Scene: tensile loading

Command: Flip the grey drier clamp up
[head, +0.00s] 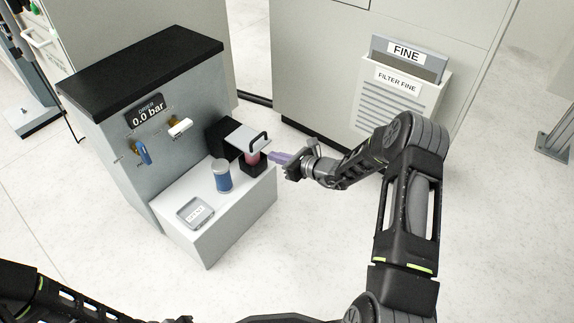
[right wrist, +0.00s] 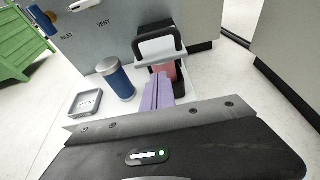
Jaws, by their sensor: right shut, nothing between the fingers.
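The grey drier clamp (head: 248,139) is a flat light plate with a black loop handle, lying about level over a pink-red cylinder (head: 252,157) in a black holder. In the right wrist view the clamp (right wrist: 158,57) is straight ahead, its black handle standing behind and above the plate. My right gripper (head: 277,157) has lavender fingers, shut and empty. The fingertips (right wrist: 159,84) are just to the right of the clamp and cylinder in the head view; whether they touch cannot be told. My left gripper is out of view; only part of the left arm shows.
On the white ledge (head: 215,245) stand a blue canister (head: 222,176) and a small grey tray (head: 195,213). The drier cabinet (head: 150,85) behind has a 0.0 bar display and two valves. A FINE filter bin (head: 400,85) hangs at the right. Floor right of the ledge is clear.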

